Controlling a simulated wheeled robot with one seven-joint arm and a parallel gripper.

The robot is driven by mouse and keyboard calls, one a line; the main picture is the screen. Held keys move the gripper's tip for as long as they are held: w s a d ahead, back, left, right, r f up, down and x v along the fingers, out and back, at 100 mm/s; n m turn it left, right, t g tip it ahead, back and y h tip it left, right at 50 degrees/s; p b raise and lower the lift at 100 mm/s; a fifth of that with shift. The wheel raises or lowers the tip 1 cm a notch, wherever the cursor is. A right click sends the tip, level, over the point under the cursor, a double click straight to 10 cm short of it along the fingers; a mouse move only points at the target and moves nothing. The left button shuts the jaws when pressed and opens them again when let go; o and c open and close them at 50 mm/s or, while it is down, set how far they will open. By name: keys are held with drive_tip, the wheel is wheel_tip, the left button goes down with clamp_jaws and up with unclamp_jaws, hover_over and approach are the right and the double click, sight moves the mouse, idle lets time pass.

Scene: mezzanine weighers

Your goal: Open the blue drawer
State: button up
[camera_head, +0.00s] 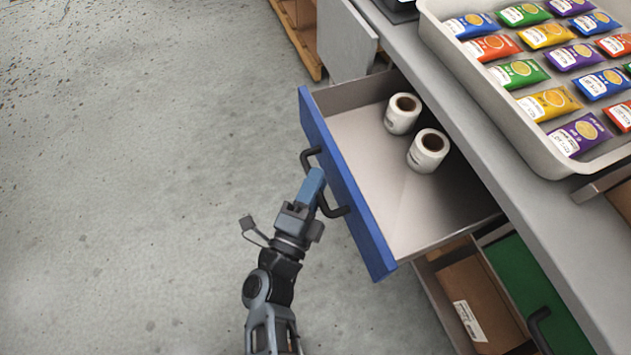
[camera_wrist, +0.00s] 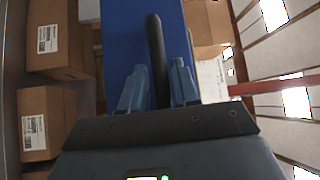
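The blue drawer (camera_head: 345,190) is pulled well out from under the grey counter, so its grey inside shows. Two white label rolls (camera_head: 403,113) (camera_head: 428,151) stand in it. Its black bar handle (camera_head: 333,211) is on the blue front. My gripper (camera_head: 313,186) is at the middle of this handle. In the wrist view, the handle (camera_wrist: 155,45) runs between the two blue-grey fingers of my gripper (camera_wrist: 160,85), which sit close on both sides of it. The exact finger contact is hard to see.
A white tray (camera_head: 480,105) of colourful packets sits on the grey counter (camera_head: 540,215). A green drawer (camera_head: 525,280) with a black handle and a cardboard box (camera_head: 475,300) are below at the right. The concrete floor (camera_head: 130,180) to the left is clear.

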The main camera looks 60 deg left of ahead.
drive_tip(key=shift+o, duration=0.8)
drive_tip(key=v, duration=0.7)
drive_tip(key=shift+s+d+b, duration=0.25)
drive_tip(key=shift+s+b, duration=0.05)
drive_tip(key=shift+b, duration=0.05)
